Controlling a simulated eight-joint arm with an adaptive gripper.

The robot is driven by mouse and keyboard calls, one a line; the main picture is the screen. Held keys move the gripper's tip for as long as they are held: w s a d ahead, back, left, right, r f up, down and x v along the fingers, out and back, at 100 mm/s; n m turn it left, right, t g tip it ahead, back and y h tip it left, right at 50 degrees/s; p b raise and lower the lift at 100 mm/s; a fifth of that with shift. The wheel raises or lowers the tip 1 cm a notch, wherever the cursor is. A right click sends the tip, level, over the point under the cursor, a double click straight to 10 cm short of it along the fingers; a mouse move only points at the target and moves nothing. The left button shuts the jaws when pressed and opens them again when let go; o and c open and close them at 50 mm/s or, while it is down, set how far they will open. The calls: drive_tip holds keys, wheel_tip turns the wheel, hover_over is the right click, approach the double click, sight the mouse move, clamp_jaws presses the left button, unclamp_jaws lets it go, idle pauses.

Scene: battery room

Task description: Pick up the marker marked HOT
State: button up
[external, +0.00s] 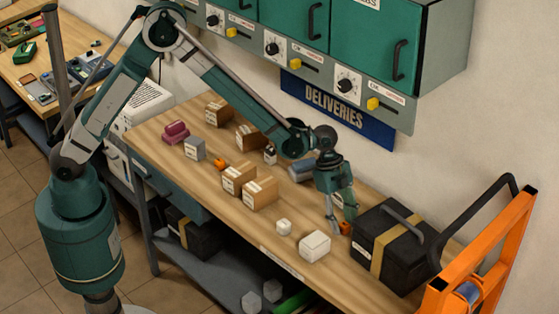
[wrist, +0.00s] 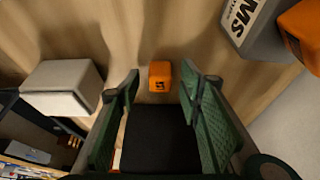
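A small orange block (wrist: 160,75) lies on the wooden bench, centred between my fingertips in the wrist view. It has a dark mark on one face, too small to read as HOT. In the external view an orange piece (external: 345,228) shows at my fingertips, beside the black case, partly hidden by a finger. My gripper (external: 341,222) points down low over the bench. In the wrist view my gripper (wrist: 160,74) is open, with a green finger on each side of the block and gaps between. I cannot tell how far the tips are above the bench.
A black case (external: 395,240) with a yellow strap and handle stands close right of my gripper. Brown cartons (external: 260,193) stand farther left. A deliveries sign (external: 337,107) is on the wall behind.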

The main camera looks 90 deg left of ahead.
sight(343, 224)
drive_tip(key=shift+c, duration=0.7)
drive_tip(key=c, duration=0.7)
drive_tip(key=shift+r, duration=0.1)
drive_tip(key=shift+r, duration=4.9)
